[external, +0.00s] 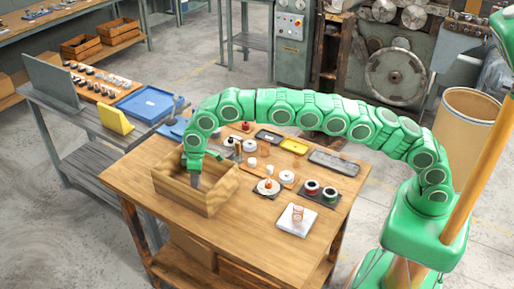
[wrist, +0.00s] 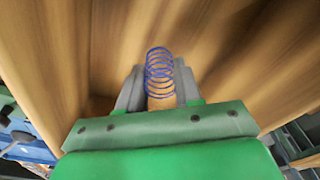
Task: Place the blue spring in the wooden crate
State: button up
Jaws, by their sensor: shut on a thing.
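The blue spring (wrist: 159,66) is a thin wire coil in the middle of the wrist view. It stands between the two grey fingers of my gripper (wrist: 159,90), which is shut on it. The wooden crate (external: 216,203) sits at the left end of the wooden table in the external view. My gripper (external: 195,180) reaches down into the crate's opening there. Wooden crate walls (wrist: 225,40) surround the spring in the wrist view. The spring is hidden in the external view, and I cannot tell whether it touches the crate floor.
The wooden table (external: 262,228) also holds a white block (external: 296,220) with a copper-coloured coil, a dark tray (external: 321,194) with spools, and a yellow tray (external: 294,146). A grey bench with a blue tray (external: 146,103) stands left. The table front is mostly clear.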

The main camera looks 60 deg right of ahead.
jog(key=shift+f, duration=0.5)
jog(key=shift+f, duration=0.1)
jog(key=o, duration=1.1)
jog(key=r, duration=0.7)
jog(key=s+r, duration=0.1)
jog(key=r, duration=0.3)
jog(key=shift+d+r, duration=0.25)
jog(key=shift+d, duration=0.05)
jog(key=shift+s+r, duration=0.1)
jog(key=shift+r, duration=0.25)
jog(key=shift+d, duration=0.1)
